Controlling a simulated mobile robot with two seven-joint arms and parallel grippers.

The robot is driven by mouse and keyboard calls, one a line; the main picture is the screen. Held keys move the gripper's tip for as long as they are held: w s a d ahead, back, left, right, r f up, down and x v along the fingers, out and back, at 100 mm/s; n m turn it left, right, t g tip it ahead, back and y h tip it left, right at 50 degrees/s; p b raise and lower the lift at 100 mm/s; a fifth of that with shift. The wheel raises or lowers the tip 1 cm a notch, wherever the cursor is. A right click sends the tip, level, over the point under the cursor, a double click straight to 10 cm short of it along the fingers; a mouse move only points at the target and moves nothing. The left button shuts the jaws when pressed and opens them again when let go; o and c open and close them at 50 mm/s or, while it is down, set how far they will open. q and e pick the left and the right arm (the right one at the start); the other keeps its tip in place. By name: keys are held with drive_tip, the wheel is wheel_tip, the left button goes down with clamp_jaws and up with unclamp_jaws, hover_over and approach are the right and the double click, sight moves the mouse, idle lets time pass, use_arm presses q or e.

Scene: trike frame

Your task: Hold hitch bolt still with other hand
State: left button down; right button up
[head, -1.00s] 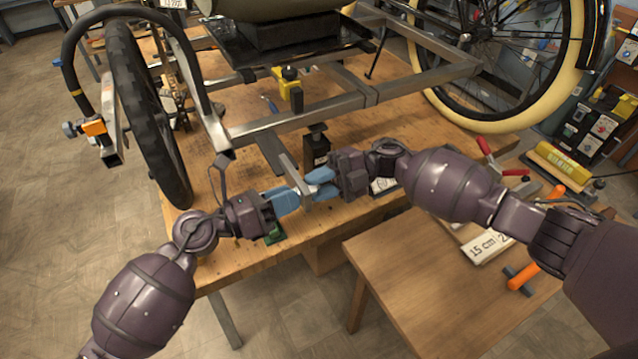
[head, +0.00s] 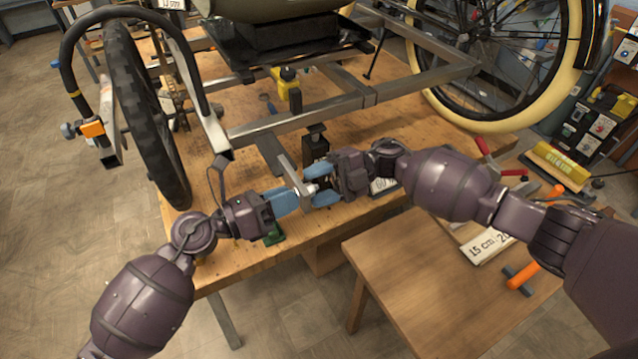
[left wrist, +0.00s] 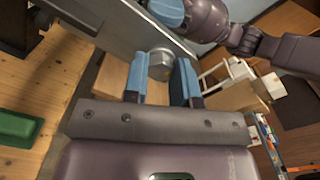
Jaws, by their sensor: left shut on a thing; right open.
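The hitch bolt's hex head (left wrist: 160,62) sits between the blue fingers of my left gripper (left wrist: 160,78), against a grey metal plate. In the head view my left gripper (head: 290,199) comes to the plate (head: 291,176) from the left and is shut on the bolt. My right gripper (head: 318,185) is on the plate's other side, open, its blue fingers above and below a silvery end of the bolt (head: 309,188). I cannot tell whether the right fingers touch it. The bolt's middle is hidden by the plate.
The trike frame (head: 300,120) stands over the wooden bench, with a black-tyred wheel (head: 146,130) at left and a cream-tyred wheel at right. A green item (head: 273,234) lies below my left gripper. A lower table (head: 410,265) holds an orange-handled tool (head: 522,279).

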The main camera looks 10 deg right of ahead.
drive_tip(key=v, duration=1.2)
idle(0.8)
drive_tip(key=v, duration=1.2)
use_arm(q)
drive_tip(key=c, duration=0.8)
unclamp_jaws()
drive_tip(key=shift+c, duration=0.2)
use_arm(e)
drive_tip(key=shift+f, duration=0.1)
